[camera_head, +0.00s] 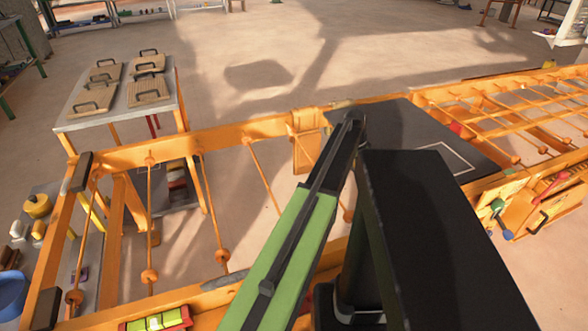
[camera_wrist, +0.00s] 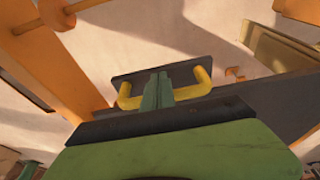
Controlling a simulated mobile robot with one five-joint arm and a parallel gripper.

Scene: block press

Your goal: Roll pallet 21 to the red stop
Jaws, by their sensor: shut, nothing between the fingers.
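A flat dark board (camera_head: 415,125) with a thin white outline lies across the orange roller frame in the head view; it may be pallet 21, but I can read no number. In the wrist view, a yellow handle (camera_wrist: 205,84) stands on a small dark plate (camera_wrist: 122,79). My gripper (camera_wrist: 161,80) is shut and empty, its green fingers in front of the handle's middle, which they hide; I cannot tell whether they touch it. A small red piece (camera_head: 456,128) shows at the board's right edge; I cannot tell whether it is the red stop.
The orange frame (camera_head: 220,128) with thin rollers runs from lower left to upper right. A table (camera_head: 120,115) with several handled wooden boards stands beyond it. A red-handled lever (camera_head: 552,187) sits at the right. Open floor (camera_head: 260,50) lies behind.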

